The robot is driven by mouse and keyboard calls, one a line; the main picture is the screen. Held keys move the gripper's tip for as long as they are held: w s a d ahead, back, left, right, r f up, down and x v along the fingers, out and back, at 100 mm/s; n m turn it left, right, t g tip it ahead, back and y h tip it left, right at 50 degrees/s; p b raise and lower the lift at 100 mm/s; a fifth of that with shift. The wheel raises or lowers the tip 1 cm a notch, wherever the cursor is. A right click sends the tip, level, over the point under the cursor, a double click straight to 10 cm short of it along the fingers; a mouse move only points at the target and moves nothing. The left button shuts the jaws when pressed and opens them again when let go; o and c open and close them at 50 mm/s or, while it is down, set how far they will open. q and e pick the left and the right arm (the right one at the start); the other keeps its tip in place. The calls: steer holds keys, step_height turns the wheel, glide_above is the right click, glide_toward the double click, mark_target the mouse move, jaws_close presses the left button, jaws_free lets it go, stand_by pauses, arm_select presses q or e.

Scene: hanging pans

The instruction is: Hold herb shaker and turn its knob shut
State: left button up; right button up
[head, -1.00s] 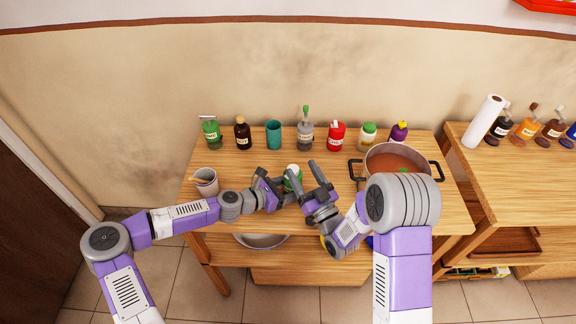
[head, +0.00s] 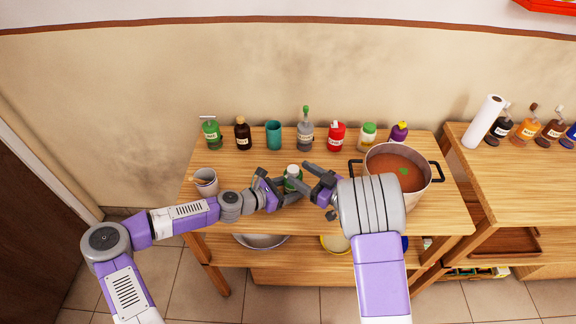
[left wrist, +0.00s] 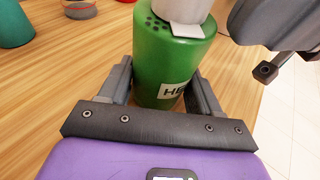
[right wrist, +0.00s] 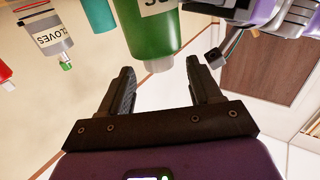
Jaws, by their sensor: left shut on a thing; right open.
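The herb shaker (head: 293,172) is a green bottle with a pale knob on top, standing upright or nearly so above the table. My left gripper (head: 284,190) is shut on its green body, one finger on each side, as the left wrist view shows (left wrist: 172,62). The pale knob (left wrist: 186,12) has a white tab at its base, and dark holes show in the green top beside it. My right gripper (head: 303,175) is open, pointing left at the knob. In the right wrist view the knob (right wrist: 159,65) sits at the opening between the fingertips, with no clear contact.
A row of bottles, with a teal cup (head: 274,135) and red bottle (head: 336,137), stands along the table's back. A pot of red-brown soup (head: 428,180) is close right of my right gripper. A pale cup (head: 206,184) is at left. The table between row and shaker is clear.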

steer(key=x, duration=0.5)
steer(key=shift+w+a, duration=0.25)
steer(key=c, duration=1)
